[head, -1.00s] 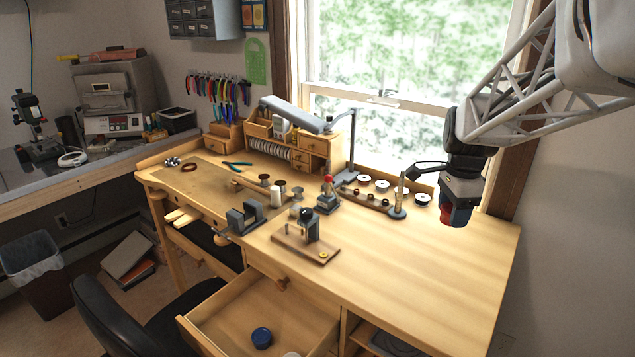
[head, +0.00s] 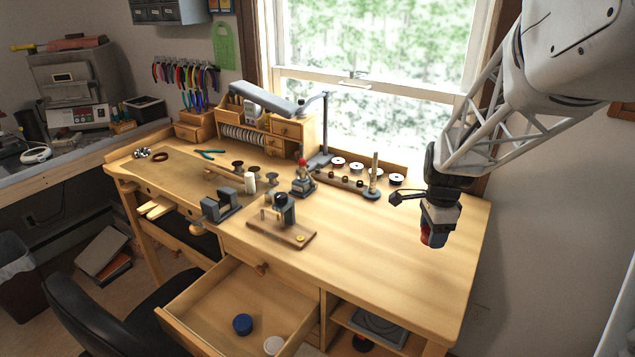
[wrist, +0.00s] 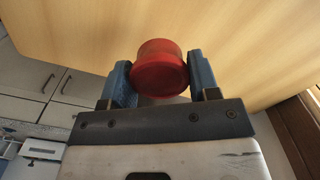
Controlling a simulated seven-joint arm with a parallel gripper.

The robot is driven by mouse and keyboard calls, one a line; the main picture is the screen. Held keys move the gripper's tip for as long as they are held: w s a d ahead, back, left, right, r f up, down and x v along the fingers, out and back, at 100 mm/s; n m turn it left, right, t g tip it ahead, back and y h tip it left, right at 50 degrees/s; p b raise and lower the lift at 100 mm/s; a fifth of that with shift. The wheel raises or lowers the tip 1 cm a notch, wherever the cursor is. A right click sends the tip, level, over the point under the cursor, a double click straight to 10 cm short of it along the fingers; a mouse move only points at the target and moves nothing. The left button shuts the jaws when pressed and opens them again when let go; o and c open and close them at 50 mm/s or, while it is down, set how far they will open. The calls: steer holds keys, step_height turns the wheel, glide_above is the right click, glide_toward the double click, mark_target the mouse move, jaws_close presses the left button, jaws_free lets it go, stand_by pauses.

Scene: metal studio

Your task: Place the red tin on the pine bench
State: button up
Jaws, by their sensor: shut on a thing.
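The red tin (wrist: 160,68) is between the two blue fingers of my gripper (wrist: 162,84) in the wrist view, and my gripper is shut on it. In the head view my gripper (head: 434,232) hangs above the right part of the pine bench (head: 400,260), and only a small red part of the tin (head: 426,238) shows. The tin appears to be held above the bench top; the gap is hard to judge. The wrist view shows the pale wood of the bench (wrist: 240,45) beyond the tin.
The right half of the bench top is clear. A small press on a wooden base (head: 285,235), a vise (head: 222,204) and several spools stand left of it. An open drawer (head: 210,295) holds a blue tin (head: 242,324) and a white one (head: 273,345). A window is behind.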

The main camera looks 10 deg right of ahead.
steer(key=shift+w+d, duration=0.1)
steer(key=shift+w, duration=0.05)
steer(key=w+d, duration=0.2)
steer(key=w, duration=0.2)
steer(key=w+d+f, duration=0.1)
steer(key=w+d, duration=0.1)
steer(key=w, duration=0.3)
steer(key=w+d, duration=0.2)
steer(key=w, duration=0.2)
steer(key=shift+w+f, duration=0.15)
steer(key=shift+w, duration=0.15)
steer(key=shift+w, duration=0.1)
stand_by(0.4)
steer(key=shift+w+d, duration=0.1)
steer(key=shift+w, duration=0.1)
steer(key=shift+w+f, duration=0.1)
steer(key=shift+f, duration=1.7)
steer(key=shift+f, duration=0.15)
steer(key=o, duration=0.9)
steer(key=shift+r, duration=6.15)
